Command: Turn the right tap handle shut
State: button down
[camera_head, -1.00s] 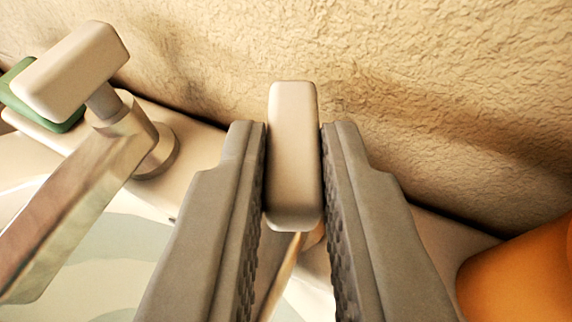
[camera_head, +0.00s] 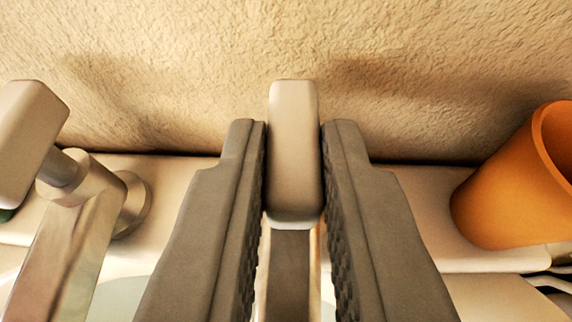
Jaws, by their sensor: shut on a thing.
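The right tap handle (camera_head: 293,150) is a pale, rounded bar in the middle of the view. It points away from me, toward the wall, in line with its spout (camera_head: 289,275) below. My gripper (camera_head: 293,140) has one grey finger on each side of the handle and is shut on it. The finger pads hide the handle's sides and most of the tap body. The left tap (camera_head: 75,235) stands apart at the left, with its own pale handle (camera_head: 25,140) tilted.
A rough plaster wall (camera_head: 230,60) runs close behind the taps. An orange cup (camera_head: 505,190) stands on the basin's back ledge (camera_head: 420,215) at the right. A dark metal-looking item (camera_head: 552,284) shows at the lower right edge.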

jog(key=shift+f+m+h, duration=0.1)
jog(key=shift+m+h, duration=0.9)
jog(key=shift+h, duration=0.1)
jog(key=c, duration=2.2)
grip_release()
jog(key=shift+a+m+g+h, duration=0.2)
jog(key=shift+m+g+h, duration=0.1)
jog(key=shift+m+h, duration=0.7)
jog(key=c, duration=2.1)
grip_release()
jog(key=shift+m+h, duration=0.4)
jog(key=shift+h, duration=0.2)
jog(key=shift+a+g+h, duration=0.1)
jog(key=shift+g+h, duration=0.2)
jog(key=o, duration=1)
jog(key=shift+c, duration=0.2)
